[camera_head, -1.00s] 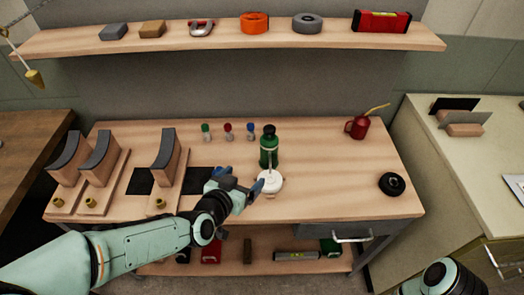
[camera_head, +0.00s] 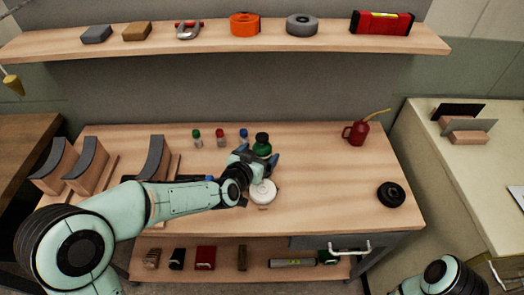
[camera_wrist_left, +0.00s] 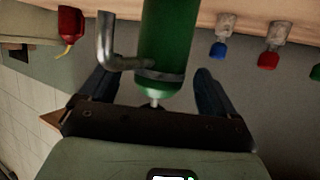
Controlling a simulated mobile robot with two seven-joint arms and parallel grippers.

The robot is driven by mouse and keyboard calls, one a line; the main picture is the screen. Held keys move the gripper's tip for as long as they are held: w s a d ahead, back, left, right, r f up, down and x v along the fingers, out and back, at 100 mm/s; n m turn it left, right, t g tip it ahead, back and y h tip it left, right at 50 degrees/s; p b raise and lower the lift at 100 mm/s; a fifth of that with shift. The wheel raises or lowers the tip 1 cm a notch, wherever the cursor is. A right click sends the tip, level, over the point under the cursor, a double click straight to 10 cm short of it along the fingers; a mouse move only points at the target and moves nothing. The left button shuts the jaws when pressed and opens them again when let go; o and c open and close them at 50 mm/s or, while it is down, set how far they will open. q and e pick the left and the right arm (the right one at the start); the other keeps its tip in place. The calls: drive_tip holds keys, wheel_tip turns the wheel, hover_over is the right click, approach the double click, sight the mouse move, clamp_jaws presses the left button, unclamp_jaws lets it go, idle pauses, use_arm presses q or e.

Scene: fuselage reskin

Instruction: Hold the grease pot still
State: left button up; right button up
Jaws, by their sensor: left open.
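The green pot (camera_head: 262,141), which I take for the grease pot, stands upright on the workbench with a dark top. In the left wrist view it is a green cylinder (camera_wrist_left: 166,40) with a metal band and a bent metal pipe beside it. My left gripper (camera_head: 258,157) is open, with its fingers on either side of the green pot. In the left wrist view a gap shows between the pot and the right-hand finger of the gripper (camera_wrist_left: 152,88). The pot's lower part is hidden by the gripper in the head view. My right gripper is out of view.
A white round dish (camera_head: 263,193) sits just in front of the gripper. Small bottles with green, red and blue caps (camera_head: 220,138) stand behind left. A red oil can (camera_head: 357,132) and black ring (camera_head: 391,194) are to the right. The bench between is clear.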

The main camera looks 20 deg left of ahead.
use_arm(q)
drive_tip(key=shift+x, duration=1.45)
drive_tip(key=shift+c, duration=0.3)
drive_tip(key=c, duration=1.4)
